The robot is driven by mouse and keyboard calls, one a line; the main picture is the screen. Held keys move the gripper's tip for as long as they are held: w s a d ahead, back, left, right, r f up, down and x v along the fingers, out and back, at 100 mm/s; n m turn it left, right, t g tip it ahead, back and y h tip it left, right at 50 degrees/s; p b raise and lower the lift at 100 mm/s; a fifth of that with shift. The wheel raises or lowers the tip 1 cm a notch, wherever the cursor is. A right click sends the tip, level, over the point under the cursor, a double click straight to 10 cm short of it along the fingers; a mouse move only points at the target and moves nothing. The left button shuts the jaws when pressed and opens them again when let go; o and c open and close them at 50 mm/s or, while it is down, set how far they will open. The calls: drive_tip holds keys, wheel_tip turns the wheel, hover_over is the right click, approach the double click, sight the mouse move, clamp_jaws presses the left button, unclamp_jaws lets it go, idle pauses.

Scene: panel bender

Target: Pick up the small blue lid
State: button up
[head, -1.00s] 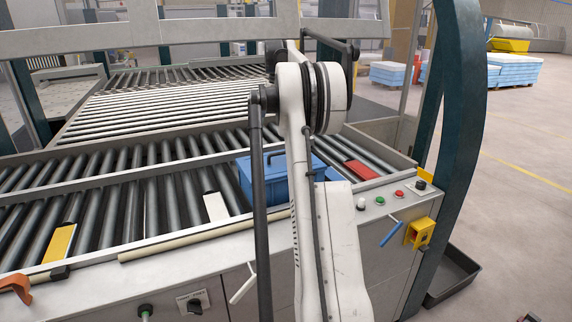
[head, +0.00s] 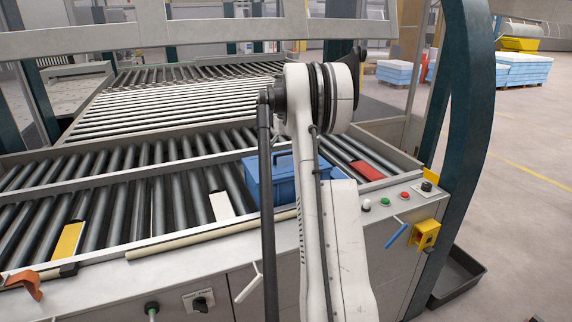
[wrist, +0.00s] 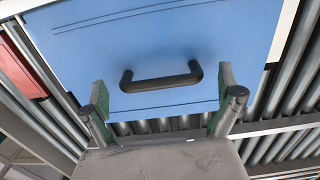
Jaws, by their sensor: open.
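The blue lid (wrist: 180,45) fills the upper part of the wrist view, a flat blue panel with dark lines and a black bar handle (wrist: 162,80). My gripper (wrist: 163,92) is open, with one green-padded finger on each side of the handle. The fingers appear over the lid's near edge; their height above it is hard to tell. In the head view the blue lid sits on a blue box (head: 262,183) on the rollers, partly hidden by my arm. My gripper is hidden there.
A red piece (head: 367,170) lies to the right of the box, and a white one (head: 221,205) and a yellow one (head: 67,241) to its left. Control buttons (head: 386,203) line the front ledge.

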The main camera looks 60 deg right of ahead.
drive_tip(key=shift+f, duration=0.15)
drive_tip(key=c, duration=1.2)
drive_tip(key=shift+c, duration=0.2)
